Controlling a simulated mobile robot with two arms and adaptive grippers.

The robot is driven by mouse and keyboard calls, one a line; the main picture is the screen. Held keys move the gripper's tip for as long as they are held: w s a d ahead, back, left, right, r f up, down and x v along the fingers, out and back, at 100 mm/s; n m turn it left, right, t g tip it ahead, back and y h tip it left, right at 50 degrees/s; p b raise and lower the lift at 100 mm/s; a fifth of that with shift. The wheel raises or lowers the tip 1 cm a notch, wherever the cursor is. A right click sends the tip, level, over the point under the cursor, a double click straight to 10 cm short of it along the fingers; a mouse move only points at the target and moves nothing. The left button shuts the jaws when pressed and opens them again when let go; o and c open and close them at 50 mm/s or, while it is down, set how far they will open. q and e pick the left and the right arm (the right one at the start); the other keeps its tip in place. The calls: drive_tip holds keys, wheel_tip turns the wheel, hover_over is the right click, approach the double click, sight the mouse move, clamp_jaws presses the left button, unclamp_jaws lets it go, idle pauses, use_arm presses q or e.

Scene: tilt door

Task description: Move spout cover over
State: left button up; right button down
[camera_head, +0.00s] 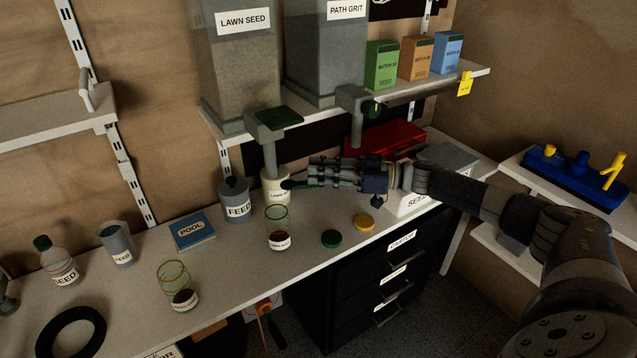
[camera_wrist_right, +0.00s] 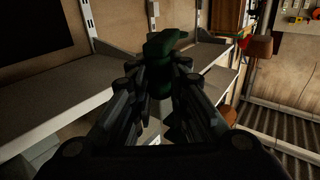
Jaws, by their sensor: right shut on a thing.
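My right gripper (camera_head: 300,180) reaches in from the right, below the lawn seed hopper (camera_head: 240,75), beside a cream jar (camera_head: 277,192). It is shut on a dark green piece (camera_head: 292,185), which shows between the fingers in the right wrist view (camera_wrist_right: 161,48). The hopper's grey spout (camera_head: 270,150) points down above the jar and has a dark green flap (camera_head: 280,117) on top. The path grit hopper (camera_head: 325,60) has a similar spout (camera_head: 355,100) with a green part (camera_head: 372,108).
A grey feed tin (camera_head: 236,200) and a glass (camera_head: 278,228) stand close to the cream jar. Green (camera_head: 331,238) and yellow (camera_head: 364,222) lids lie on the bench (camera_head: 235,270). A red box (camera_head: 385,138) is behind my right arm. The shelf (camera_head: 430,85) hangs above.

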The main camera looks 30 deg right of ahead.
drive_tip(key=shift+w+d+n+g+y+b, duration=0.2)
drive_tip(key=shift+n+g+y+b, duration=0.2)
drive_tip(key=shift+g+b, duration=0.1)
drive_tip(key=c, duration=1.5)
unclamp_jaws()
drive_tip(key=v, duration=1.2)
